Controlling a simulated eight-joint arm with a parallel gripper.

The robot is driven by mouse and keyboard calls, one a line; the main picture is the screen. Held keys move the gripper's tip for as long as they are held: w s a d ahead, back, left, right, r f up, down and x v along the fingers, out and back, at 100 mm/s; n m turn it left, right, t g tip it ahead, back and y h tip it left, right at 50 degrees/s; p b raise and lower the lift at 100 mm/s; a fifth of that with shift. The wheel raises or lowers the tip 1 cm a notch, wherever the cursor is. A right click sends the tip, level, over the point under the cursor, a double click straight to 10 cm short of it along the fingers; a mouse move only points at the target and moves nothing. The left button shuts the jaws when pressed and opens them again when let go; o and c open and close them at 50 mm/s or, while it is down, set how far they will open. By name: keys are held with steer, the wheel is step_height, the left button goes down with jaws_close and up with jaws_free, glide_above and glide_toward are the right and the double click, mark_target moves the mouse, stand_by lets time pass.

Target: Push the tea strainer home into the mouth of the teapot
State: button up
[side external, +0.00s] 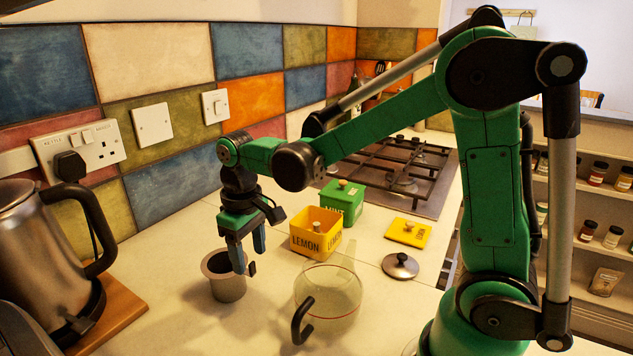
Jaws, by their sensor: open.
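The tea strainer (226,287) is a grey metal cup with a dark inside and a small dark tab on its right rim. It stands upright on the pale worktop, left of the teapot. The teapot (335,305) is clear glass with a black handle at its lower left; its mouth faces up with no lid on it. My gripper (248,260) points down at the right side of the strainer, its fingers apart. One finger overlaps the strainer's rim in this view; I cannot tell whether they touch.
A round metal lid (400,265) lies right of the teapot. Behind stand a yellow LEMON tin (315,243), open, and a green MINT tin (345,205); a yellow tin lid (407,232) lies nearby. A kettle (35,250) stands at left, a hob (400,170) at back.

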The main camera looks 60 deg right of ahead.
mark_target(252, 273)
steer(key=shift+f, duration=2.75)
jaws_close()
